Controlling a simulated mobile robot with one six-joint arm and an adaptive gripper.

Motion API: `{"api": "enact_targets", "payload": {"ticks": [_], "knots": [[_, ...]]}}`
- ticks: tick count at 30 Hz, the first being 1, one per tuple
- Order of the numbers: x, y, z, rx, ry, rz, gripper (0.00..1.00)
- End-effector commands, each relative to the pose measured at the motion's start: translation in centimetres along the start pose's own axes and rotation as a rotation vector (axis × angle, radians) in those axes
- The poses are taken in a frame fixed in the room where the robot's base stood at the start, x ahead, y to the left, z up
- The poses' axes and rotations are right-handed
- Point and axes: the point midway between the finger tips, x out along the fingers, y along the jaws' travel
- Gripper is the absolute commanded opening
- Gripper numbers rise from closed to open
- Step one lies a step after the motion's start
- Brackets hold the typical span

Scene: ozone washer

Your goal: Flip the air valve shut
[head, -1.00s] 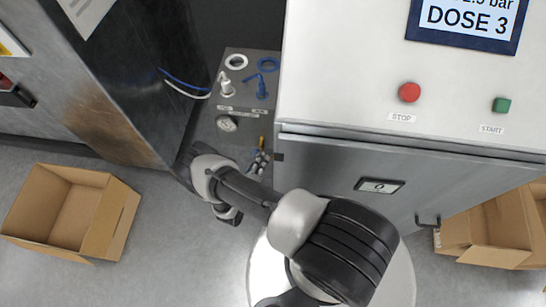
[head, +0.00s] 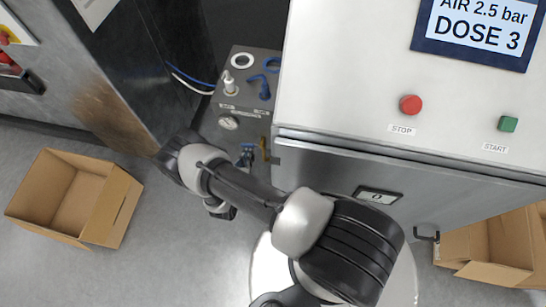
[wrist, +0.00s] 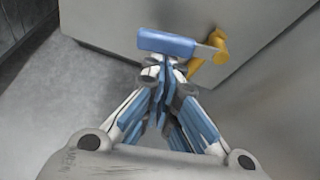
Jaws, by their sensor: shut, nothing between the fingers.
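The air valve shows in the wrist view as a yellow brass body (wrist: 205,52) on a grey panel face, with a blue lever handle (wrist: 168,46) pointing left from it on a short metal stem. In the head view the valve's yellow part (head: 264,147) shows below the small gauge panel, beside the cabinet's edge. My gripper (wrist: 165,72) is shut and empty, its fingertips just below the blue handle in the wrist view. I cannot tell whether they touch it. In the head view my gripper (head: 246,157) is just left of the valve, partly hidden by my arm.
A panel with a round gauge (head: 228,123), a white nozzle (head: 229,84) and a blue nozzle (head: 264,88) stands behind. The steel cabinet (head: 330,165) is close on the right, a dark cabinet (head: 120,60) on the left. Open cardboard boxes lie on the floor.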

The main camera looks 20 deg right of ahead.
Motion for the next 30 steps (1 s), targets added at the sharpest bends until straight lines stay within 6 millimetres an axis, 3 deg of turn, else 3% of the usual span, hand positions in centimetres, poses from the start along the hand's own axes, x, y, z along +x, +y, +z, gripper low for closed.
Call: {"api": "enact_targets", "payload": {"ticks": [30], "knots": [[-0.8, 1.1, 1.6, -0.006, -0.008, -0.002, 0.00]]}}
